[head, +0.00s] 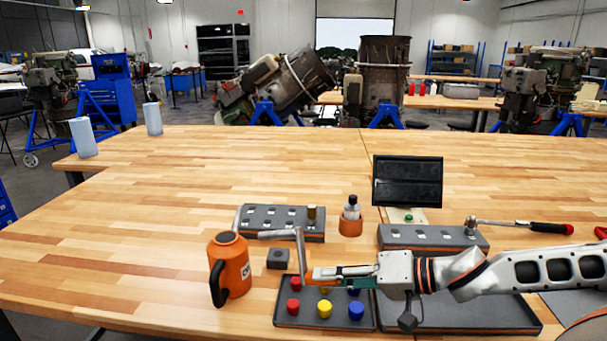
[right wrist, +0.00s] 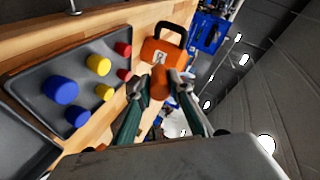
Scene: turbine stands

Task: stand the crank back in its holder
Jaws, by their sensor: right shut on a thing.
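My right gripper (head: 318,275) is shut on the orange grip of the crank (head: 300,248). The crank's grey arm rises from the grip and bends left at the top; it is held in the air. In the right wrist view, the orange end of the crank (right wrist: 158,84) shows between the two fingers. A small dark block with an opening on top (head: 278,260), which looks like the holder, stands on the table left of the crank's upright arm, behind the coloured-cap tray. I cannot tell the exact height of the crank over it. My left gripper is not in view.
An orange jug (head: 231,268) stands left of the block. A tray (head: 283,320) with several red, yellow and blue caps lies below the gripper. A grey rack (head: 262,231), a bottle in an orange cup (head: 351,227) and a monitor (head: 407,180) stand behind.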

